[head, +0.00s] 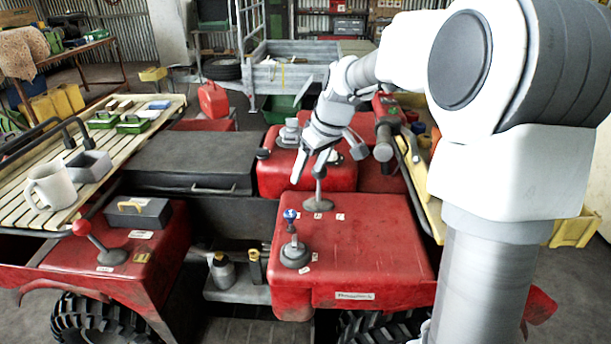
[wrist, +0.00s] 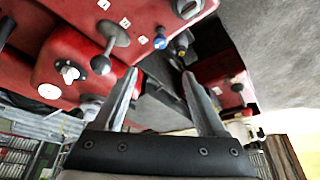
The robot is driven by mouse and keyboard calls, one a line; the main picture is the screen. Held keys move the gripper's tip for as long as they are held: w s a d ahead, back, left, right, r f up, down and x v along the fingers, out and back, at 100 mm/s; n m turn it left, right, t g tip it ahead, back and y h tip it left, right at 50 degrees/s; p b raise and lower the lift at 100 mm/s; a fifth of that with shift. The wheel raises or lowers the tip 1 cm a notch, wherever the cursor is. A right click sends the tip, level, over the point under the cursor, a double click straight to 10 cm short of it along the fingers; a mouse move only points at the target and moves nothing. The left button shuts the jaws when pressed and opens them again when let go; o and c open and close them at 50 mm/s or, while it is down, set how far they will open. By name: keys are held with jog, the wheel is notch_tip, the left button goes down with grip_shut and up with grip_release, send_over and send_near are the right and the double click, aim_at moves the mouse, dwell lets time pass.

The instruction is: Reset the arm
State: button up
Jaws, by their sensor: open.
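My white arm reaches in from the right of the head view over a red quad bike. Whether the finger touches the lever I cannot tell.
A blue-topped lever (head: 292,240) stands in front of my gripper and a red-knobbed lever (head: 98,243) at left. A slatted rack (head: 25,190) holds a mug (head: 50,187) and green trays. A trailer (head: 285,75) stands behind.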

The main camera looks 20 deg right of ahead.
jog(key=shift+r, duration=0.1)
jog(key=s+a+r+m+p, duration=0.1)
jog(key=s+r, duration=0.1)
jog(key=s, duration=0.8)
jog(key=s+a+r+m+t+h+p, duration=0.1)
jog(key=s+r+m, duration=0.1)
jog(key=s, duration=0.7)
jog(key=s+a+r+m+h+p, duration=0.1)
jog(key=s+r, duration=0.3)
jog(key=s, duration=0.6)
jog(key=shift+s+a+m+t+p, duration=0.3)
jog(key=shift+m+p, duration=0.1)
jog(key=shift+m, duration=0.3)
